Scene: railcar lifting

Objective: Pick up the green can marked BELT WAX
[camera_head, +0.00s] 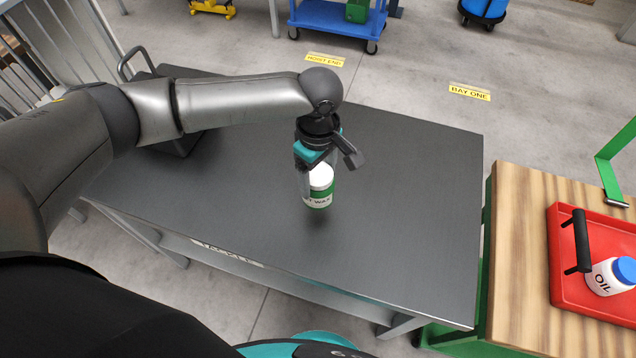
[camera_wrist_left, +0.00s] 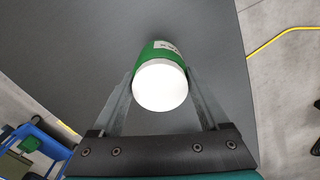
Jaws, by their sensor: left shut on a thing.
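The green can (camera_head: 319,189) has a white lid and a white label band on which "WAX" can be read. It is upright over the dark grey table (camera_head: 420,220), with a shadow below it; I cannot tell for sure whether its base touches the top. My left gripper (camera_head: 318,170) comes from above and is shut on the can near its lid. In the left wrist view the can (camera_wrist_left: 161,82) sits between the two fingers (camera_wrist_left: 160,100), its white lid facing the camera. My right gripper is not in view.
A wooden-topped bench (camera_head: 520,260) stands at the right with a red tray (camera_head: 565,285) holding a white OIL bottle (camera_head: 608,277) with a blue cap. A dark object with a handle (camera_head: 165,140) is at the table's back left. The table around the can is clear.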

